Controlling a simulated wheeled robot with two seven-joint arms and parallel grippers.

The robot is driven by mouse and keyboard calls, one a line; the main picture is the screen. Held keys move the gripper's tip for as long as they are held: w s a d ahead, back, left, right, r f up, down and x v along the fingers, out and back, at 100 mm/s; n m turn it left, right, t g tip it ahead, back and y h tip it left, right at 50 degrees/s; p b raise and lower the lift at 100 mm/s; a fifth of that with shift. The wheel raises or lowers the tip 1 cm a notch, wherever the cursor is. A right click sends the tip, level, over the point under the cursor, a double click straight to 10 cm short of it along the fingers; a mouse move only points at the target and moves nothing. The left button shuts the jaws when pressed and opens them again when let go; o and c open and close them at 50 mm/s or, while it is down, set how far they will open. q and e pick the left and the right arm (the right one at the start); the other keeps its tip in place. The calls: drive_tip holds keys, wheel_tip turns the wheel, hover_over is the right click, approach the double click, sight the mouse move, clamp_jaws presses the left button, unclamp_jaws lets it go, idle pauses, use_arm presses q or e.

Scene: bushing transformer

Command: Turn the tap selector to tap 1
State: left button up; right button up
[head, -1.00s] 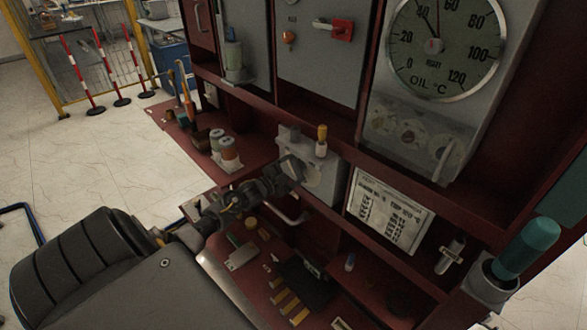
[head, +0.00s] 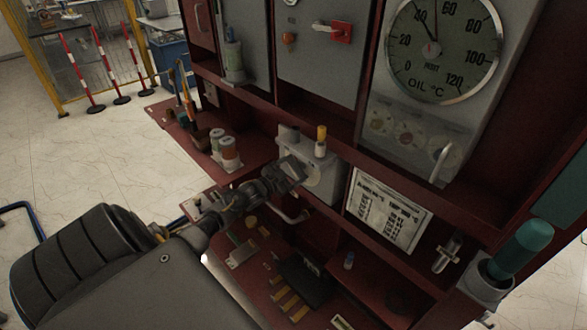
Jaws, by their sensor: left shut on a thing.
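The tap selector is a light grey box (head: 325,185) on the dark red cabinet, in the middle of the head view. My left gripper (head: 292,172) reaches its front face from the left and is shut on the selector's handle, which is mostly hidden behind the fingers. The handle's exact angle and the tap marks cannot be read. A small yellow-topped post (head: 321,141) stands on the box. My right gripper is not in view.
A printed plate (head: 388,208) is right of the selector. Jars (head: 226,152) stand on the left shelf. A large oil gauge (head: 443,45) is above right. A teal-capped cylinder (head: 522,248) stands at lower right. Small parts lie on the lower shelf.

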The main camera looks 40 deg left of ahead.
use_arm(q)
drive_tip(key=o, duration=1)
drive_tip(key=shift+s, duration=0.1)
drive_tip(key=shift+s+a+b, duration=0.15)
drive_tip(key=shift+s, duration=1.65)
drive_tip(key=shift+s+a+b, duration=0.15)
drive_tip(key=shift+s+b, duration=0.05)
drive_tip(key=shift+s, duration=1.55)
drive_tip(key=shift+s+a+b, duration=0.15)
drive_tip(key=shift+s, duration=1.65)
drive_tip(key=shift+f, duration=0.1)
